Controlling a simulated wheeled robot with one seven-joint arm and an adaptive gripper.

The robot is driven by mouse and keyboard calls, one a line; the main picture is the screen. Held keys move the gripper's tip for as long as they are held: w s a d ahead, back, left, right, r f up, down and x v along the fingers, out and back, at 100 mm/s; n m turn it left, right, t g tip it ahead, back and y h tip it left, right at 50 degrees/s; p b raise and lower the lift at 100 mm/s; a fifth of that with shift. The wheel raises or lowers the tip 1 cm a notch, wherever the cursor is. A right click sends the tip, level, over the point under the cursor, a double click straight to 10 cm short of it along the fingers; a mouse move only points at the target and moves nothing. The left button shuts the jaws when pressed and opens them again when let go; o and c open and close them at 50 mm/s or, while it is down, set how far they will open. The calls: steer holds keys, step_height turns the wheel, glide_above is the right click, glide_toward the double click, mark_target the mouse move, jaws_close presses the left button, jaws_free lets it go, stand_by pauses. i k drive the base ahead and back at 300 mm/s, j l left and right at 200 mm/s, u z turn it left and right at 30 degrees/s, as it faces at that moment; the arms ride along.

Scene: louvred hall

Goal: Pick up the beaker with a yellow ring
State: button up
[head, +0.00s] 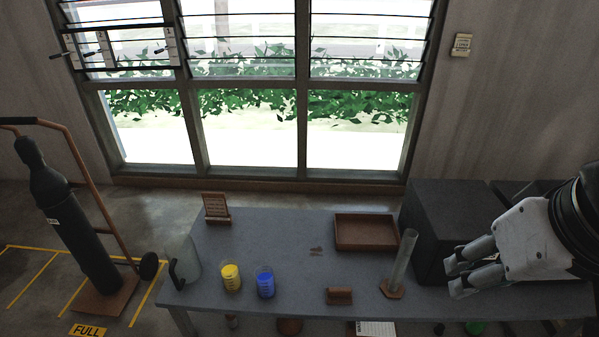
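A clear beaker marked with yellow (231,278) stands upright on the grey table, left of centre. A similar beaker marked with blue (265,283) stands just to its right, with a small gap between them. My gripper (453,279) is at the right side of the view, far to the right of both beakers. Its two fingers point left and are apart, with nothing between them.
The grey table (290,245) also bears a brown tray (367,247), a brown block (339,296), a clear cylinder on a brown base (402,262), a jug (183,262) and a small rack (216,208). A dark box (450,215) stands near my gripper.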

mark_target(230, 268)
steer(key=i+l, duration=0.15)
steer(key=l, duration=0.2)
steer(key=i+l, duration=0.15)
steer(key=l, duration=0.15)
steer(key=i+l+u, duration=0.1)
steer(key=l, duration=0.25)
steer(key=i+l, duration=0.2)
steer(key=l, duration=0.15)
steer(key=i+l, duration=0.15)
steer(key=l, duration=0.15)
steer(key=l+u, duration=0.15)
steer(key=u, duration=1)
steer(key=i+l, duration=0.05)
